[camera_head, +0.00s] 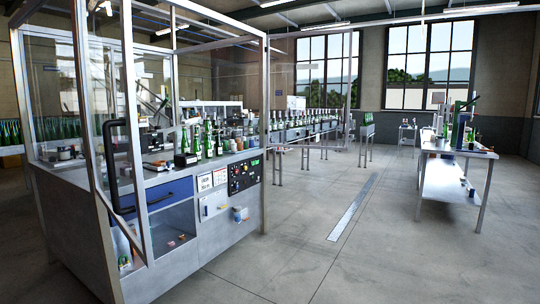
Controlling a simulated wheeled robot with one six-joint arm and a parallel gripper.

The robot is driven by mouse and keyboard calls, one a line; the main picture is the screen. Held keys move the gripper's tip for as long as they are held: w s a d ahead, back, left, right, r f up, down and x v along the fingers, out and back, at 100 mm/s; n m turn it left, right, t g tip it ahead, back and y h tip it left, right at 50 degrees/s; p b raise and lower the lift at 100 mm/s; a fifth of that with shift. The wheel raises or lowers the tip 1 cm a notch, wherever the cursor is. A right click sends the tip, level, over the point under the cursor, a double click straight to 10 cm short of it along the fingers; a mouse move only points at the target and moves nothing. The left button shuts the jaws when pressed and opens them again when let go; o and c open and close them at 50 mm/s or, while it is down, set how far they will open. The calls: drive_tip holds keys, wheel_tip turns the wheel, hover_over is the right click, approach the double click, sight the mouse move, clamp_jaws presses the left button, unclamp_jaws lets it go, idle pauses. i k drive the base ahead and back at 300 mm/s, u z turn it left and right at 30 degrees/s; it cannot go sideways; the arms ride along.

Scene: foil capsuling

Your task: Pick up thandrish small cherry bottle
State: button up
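I cannot pick out the thandrish small cherry bottle for sure; objects are too small at this distance. Several green bottles (209,139) stand upright on the counter of the enclosed capsuling machine (222,178) at the left. A group of small jars or bottles (65,153), some brownish, stands on the same counter farther left, behind the glass. More small containers stand at the right end of that counter. A few small items also lie on the right-hand table (455,153), too small to name. My gripper is not in view.
The machine's metal-framed glass door (118,130) with a black handle stands at the near left. A conveyor (312,131) with bottles runs toward the back. Racked green bottles (65,128) are at the far left. The concrete floor is open between machine and table, with a drain strip (353,207).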

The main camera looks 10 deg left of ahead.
sight(218, 143)
drive_tip(key=z, duration=0.55)
drive_tip(key=i, duration=4.45)
drive_tip(key=u, duration=1.3)
drive_tip(key=i, duration=0.95)
drive_tip(key=u, duration=1.4)
drive_tip(key=i, duration=0.5)
drive_tip(key=u, duration=0.2)
